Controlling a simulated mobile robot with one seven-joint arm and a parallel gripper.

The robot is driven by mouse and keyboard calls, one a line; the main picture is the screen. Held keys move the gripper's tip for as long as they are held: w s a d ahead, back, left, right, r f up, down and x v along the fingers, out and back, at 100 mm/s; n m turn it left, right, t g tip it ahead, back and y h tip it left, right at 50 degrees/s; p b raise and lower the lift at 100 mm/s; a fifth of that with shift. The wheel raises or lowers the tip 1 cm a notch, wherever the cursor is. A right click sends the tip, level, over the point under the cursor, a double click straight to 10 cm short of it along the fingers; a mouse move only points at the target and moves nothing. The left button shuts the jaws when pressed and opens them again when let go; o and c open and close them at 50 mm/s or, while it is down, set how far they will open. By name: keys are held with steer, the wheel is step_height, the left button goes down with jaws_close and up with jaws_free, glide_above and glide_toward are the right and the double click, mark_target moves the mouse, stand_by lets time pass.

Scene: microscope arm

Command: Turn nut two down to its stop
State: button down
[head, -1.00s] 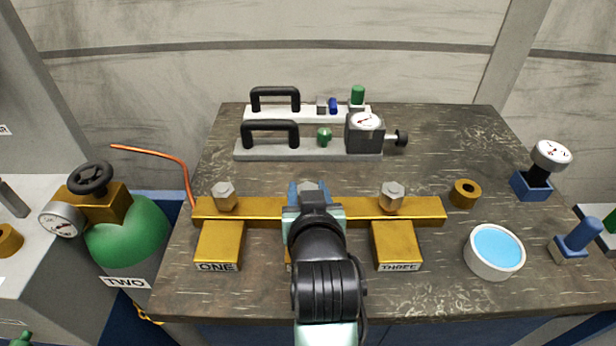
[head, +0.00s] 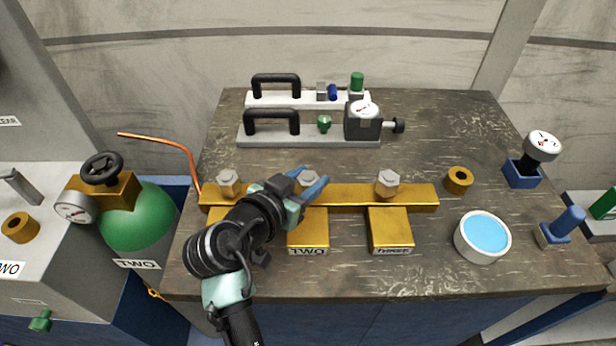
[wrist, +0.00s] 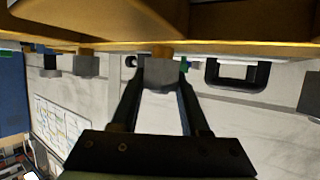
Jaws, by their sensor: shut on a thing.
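Nut two (head: 308,179) is a grey hex nut on the middle of the brass bar (head: 350,196), above the block marked TWO (head: 308,232). My gripper (head: 311,180) comes in from the left, its blue fingers on either side of this nut. In the wrist view, which looks upside down, the dark fingers of my gripper (wrist: 160,88) are shut on nut two (wrist: 161,72), with a short brass stem between nut and bar. Part of the nut is hidden by the fingers. How far the nut stands from its stop cannot be told.
Similar nuts stand at left (head: 229,182) and right (head: 388,182) on the bar. A brass ring (head: 458,180) and a white dish (head: 482,237) are to the right. Handled plates (head: 310,132) lie behind. A green cylinder (head: 140,217) stands left of the table.

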stand_by(0.4)
steer(key=shift+c, duration=2)
jaws_free()
steer(key=v, duration=1.3)
steer(key=shift+w+r, duration=0.15)
